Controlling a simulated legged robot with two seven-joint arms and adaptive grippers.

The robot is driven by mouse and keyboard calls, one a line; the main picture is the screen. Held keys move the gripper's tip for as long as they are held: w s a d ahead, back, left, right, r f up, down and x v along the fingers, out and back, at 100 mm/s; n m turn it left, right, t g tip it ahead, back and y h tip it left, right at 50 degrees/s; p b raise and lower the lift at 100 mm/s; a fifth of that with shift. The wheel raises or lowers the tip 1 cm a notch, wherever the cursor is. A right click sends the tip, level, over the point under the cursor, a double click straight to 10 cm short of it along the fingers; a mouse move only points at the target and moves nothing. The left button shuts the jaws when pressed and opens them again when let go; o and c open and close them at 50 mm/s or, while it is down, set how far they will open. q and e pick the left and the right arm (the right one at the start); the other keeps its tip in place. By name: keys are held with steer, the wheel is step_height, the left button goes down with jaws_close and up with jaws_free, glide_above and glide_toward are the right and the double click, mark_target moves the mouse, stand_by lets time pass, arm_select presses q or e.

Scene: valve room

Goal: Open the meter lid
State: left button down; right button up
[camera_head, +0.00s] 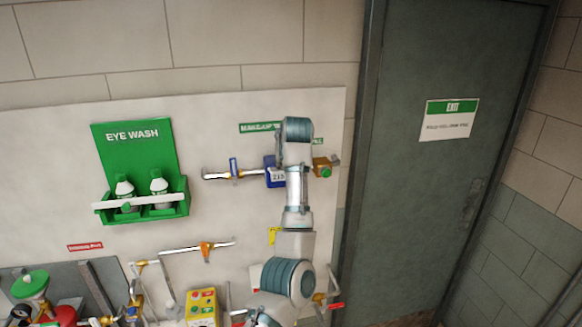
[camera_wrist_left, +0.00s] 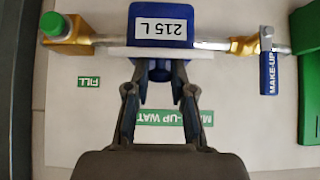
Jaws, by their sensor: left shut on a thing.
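The blue meter (camera_wrist_left: 160,12) shows a white panel reading "215 L", upside down in the left wrist view. It also shows in the head view (camera_head: 270,163), partly behind my arm. The panel is uncovered. A blue flap (camera_wrist_left: 160,93), which looks like the meter lid, stands out from the meter toward my wrist. My left gripper (camera_wrist_left: 159,75) is shut on this flap, one dark finger on each side. My right gripper is in neither view.
A pipe with a blue-tagged valve (camera_head: 234,168) runs left of the meter, and a brass fitting with a green cap (camera_head: 325,172) sits right. A green eye wash station (camera_head: 140,175) hangs at left. A dark door (camera_head: 440,130) stands at right. Valves and a yellow button box (camera_head: 201,306) lie below.

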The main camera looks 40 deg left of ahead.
arm_select(q)
steer(key=shift+w+a+r, duration=0.1)
steer(key=shift+a+r, duration=0.05)
steer(key=shift+r, duration=0.1)
steer(key=shift+w+g+h, duration=0.1)
steer(key=shift+g+h, duration=0.4)
steer(key=c, duration=1)
jaws_free()
steer(key=shift+c, duration=0.2)
steer(key=shift+o, duration=0.2)
steer(key=shift+w+a+f, duration=0.1)
steer(key=shift+w+a, duration=0.05)
steer(key=shift+w, duration=0.05)
steer(key=shift+s+r, duration=0.2)
steer(key=shift+r, duration=0.15)
steer(key=v, duration=1.1)
steer(key=shift+d, duration=0.25)
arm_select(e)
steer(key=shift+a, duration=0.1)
arm_select(q)
steer(key=shift+w+a, duration=0.15)
steer(key=shift+a, duration=0.05)
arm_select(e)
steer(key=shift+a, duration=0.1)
